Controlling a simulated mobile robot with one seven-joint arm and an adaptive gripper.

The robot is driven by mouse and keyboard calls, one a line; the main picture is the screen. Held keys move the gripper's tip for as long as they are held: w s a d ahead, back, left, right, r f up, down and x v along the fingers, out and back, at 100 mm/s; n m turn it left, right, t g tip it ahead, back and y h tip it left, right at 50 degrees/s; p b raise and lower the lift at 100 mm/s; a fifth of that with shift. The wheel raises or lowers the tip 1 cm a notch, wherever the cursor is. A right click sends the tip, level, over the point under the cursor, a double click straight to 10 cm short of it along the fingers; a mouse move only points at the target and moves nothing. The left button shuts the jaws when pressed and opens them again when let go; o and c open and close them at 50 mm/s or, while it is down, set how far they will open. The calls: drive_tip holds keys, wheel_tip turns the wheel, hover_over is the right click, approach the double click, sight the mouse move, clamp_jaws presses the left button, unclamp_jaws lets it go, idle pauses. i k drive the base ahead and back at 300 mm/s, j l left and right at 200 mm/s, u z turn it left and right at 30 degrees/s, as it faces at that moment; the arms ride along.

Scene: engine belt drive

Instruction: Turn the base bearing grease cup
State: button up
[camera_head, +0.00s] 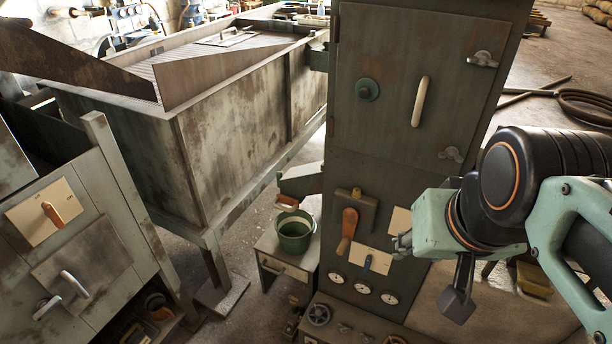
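I cannot pick out the base bearing grease cup for certain. Small round fittings sit on the low ledge at the foot of the green cabinet (405,165), among them a dark handwheel (319,314) and a reddish part (395,340) cut by the bottom edge. My gripper (458,300) hangs at the right, in front of the cabinet's lower right side. A dark finger points down from its teal body. A grey metal piece (402,244) shows at the body's left side; I cannot tell whether it is a finger or a cabinet fitting. No held object shows.
A green bucket (294,232) stands on a small cabinet to the left. A large metal tank (235,130) stands behind; a control cabinet (75,235) is left.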

sight(293, 301)
drive_tip(key=u, duration=0.7)
drive_tip(key=i+l+u, duration=0.1)
drive_tip(key=i, duration=0.25)
drive_tip(key=j+z, duration=0.5)
drive_tip(key=j, duration=0.25)
drive_tip(key=k, duration=0.6)
drive_tip(key=i+j+z, duration=0.15)
drive_tip(key=i+j, duration=0.2)
drive_tip(key=i, duration=0.25)
drive_tip(key=i+j+z, duration=0.15)
drive_tip(key=i+j, duration=0.3)
drive_tip(key=i, duration=0.1)
